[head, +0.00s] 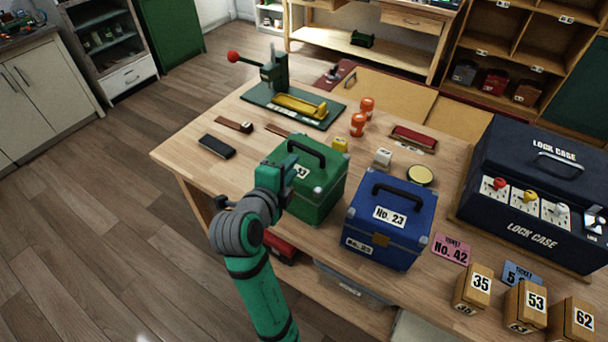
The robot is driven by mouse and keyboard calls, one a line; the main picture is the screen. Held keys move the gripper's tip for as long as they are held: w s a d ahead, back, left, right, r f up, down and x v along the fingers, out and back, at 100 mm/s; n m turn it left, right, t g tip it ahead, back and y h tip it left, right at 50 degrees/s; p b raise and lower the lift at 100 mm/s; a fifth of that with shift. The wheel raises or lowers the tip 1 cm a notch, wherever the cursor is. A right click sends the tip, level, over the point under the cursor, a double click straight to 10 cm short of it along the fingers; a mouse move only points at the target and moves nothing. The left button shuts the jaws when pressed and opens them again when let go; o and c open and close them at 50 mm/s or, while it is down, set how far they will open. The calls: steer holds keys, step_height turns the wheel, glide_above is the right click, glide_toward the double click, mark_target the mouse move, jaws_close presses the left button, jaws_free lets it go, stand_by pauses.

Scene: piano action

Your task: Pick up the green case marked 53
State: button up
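The green case (325,194) stands upright on the wooden workbench, with a dark handle on its lid. Its front label is partly hidden by my arm; only a last digit that looks like 3 shows. My gripper (291,168) is in front of the case's left front side, below the handle and overlapping the label in the picture. I cannot tell whether it touches the case. Its fingers are too small and too covered to show whether they are open. The case appears to rest on the bench.
A blue case marked No. 23 (390,222) stands close to the right. A large dark lock case (535,190) is farther right. Numbered wooden blocks (525,306) line the front right. A green press (290,98) stands behind. The bench's left end (185,155) is fairly clear around a black object (217,147).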

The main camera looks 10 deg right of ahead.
mark_target(305, 150)
steer(key=shift+m, duration=0.4)
steer(key=x, duration=0.4)
steer(key=r+x, duration=0.1)
steer(key=x, duration=0.1)
steer(key=shift+w+d, duration=0.2)
steer(key=shift+d, duration=0.1)
steer(key=x, duration=0.4)
steer(key=shift+w+f, duration=0.1)
steer(key=shift+w+d+f, duration=0.15)
steer(key=shift+d, duration=0.1)
steer(key=shift+a, duration=0.1)
jaws_close()
